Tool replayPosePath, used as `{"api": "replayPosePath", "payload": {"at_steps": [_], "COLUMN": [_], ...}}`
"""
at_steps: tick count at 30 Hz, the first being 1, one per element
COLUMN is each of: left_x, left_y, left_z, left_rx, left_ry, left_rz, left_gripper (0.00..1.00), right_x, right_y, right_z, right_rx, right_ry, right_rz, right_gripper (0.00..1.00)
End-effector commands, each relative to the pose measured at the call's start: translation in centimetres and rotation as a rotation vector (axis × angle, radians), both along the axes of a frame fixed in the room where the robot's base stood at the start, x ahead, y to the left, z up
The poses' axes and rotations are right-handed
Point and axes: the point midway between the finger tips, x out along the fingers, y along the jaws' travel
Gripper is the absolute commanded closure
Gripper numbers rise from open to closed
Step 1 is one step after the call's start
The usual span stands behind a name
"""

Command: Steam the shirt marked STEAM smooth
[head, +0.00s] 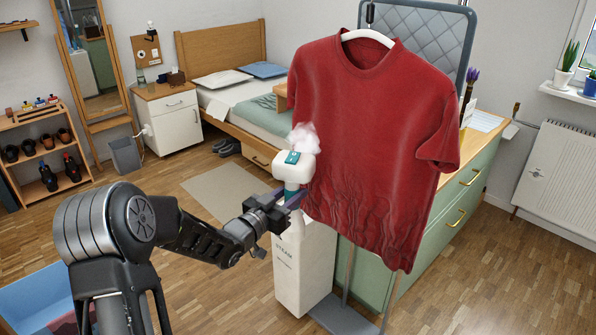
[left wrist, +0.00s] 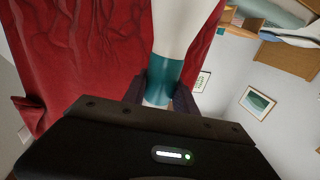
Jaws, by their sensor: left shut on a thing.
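A red short-sleeved shirt (head: 375,120) hangs on a white hanger (head: 368,38) from a stand. Its upper part looks fairly smooth; creases show across the lower part and hem. My left gripper (head: 287,203) is shut on the handle of a white and teal steamer (head: 293,167), left of the shirt's lower left side. A white puff of steam (head: 303,138) rises at the steamer's head. In the left wrist view, the fingers (left wrist: 158,95) close around the steamer's teal band (left wrist: 165,75), with the creased shirt (left wrist: 75,50) at left. Whether the steamer touches the cloth is unclear.
A white box marked STEAM (head: 303,275) stands below the steamer, by the grey stand base (head: 345,318). A green dresser (head: 465,195) is behind the shirt. A bed (head: 235,95) is at the back. Wooden floor is clear at lower right.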

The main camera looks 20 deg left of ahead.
Motion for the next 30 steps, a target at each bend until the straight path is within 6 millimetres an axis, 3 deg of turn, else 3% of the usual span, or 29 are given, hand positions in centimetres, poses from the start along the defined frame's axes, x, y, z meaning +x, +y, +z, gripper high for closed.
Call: {"api": "replayPosePath", "payload": {"at_steps": [5, 10, 15, 18, 24, 30], "left_x": [-0.6, -1.8, -3.2, -3.8, -4.5, -4.6], "left_y": [1.7, 3.1, 3.5, 3.1, 1.4, 1.4], "left_z": [-3.9, -9.1, -13.7, -15.3, -15.1, -15.0], "left_rx": [-0.003, -0.011, -0.015, -0.015, -0.006, 0.0], "left_ry": [0.007, 0.019, 0.023, 0.019, -0.001, -0.007], "left_rz": [0.028, 0.048, 0.047, 0.037, -0.005, -0.008], "left_gripper": [1.0, 1.0, 1.0, 1.0, 1.0, 1.0], "right_x": [0.0, 0.0, 0.0, 0.0, 0.0, 0.0], "right_y": [0.0, 0.0, 0.0, 0.0, 0.0, 0.0], "right_z": [-3.5, -7.8, -11.6, -13.0, -13.0, -13.0], "right_rx": [0.0, 0.0, -0.001, -0.001, -0.001, -0.001], "right_ry": [0.0, 0.0, 0.001, 0.001, 0.001, 0.001], "right_rz": [0.0, 0.0, -0.001, -0.001, -0.001, -0.001], "right_gripper": [1.0, 1.0, 1.0, 1.0, 1.0, 1.0]}}
